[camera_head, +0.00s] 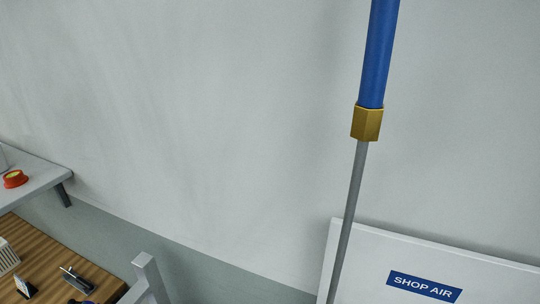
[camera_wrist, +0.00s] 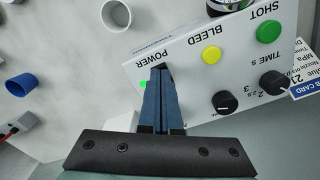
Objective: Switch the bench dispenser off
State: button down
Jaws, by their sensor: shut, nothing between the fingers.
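The bench dispenser (camera_wrist: 187,80) shows in the wrist view as a white box. Its face has a POWER label, a yellow BLEED button (camera_wrist: 212,54), a green SHOT button (camera_wrist: 269,31) and black knobs. My gripper (camera_wrist: 160,72) is shut and empty, with its blue fingertips at the panel just by the POWER label. The power switch is mostly or wholly hidden by the fingertips, so I cannot tell its position or whether they touch it. A small green light (camera_wrist: 143,84) glows beside the fingers. Neither dispenser nor gripper shows in the head view.
A white cup (camera_wrist: 116,15), a blue cup (camera_wrist: 20,85) and a grey box (camera_wrist: 18,129) are left of the dispenser. In the head view, a blue pole (camera_head: 378,55) hangs before a SHOP AIR panel (camera_head: 359,265).

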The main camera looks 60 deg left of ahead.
jog(key=shift+f, duration=0.2)
jog(key=shift+r, duration=0.15)
notch_tip(320, 180, up, 7)
jog(key=p, duration=0.7)
dwell(0.6)
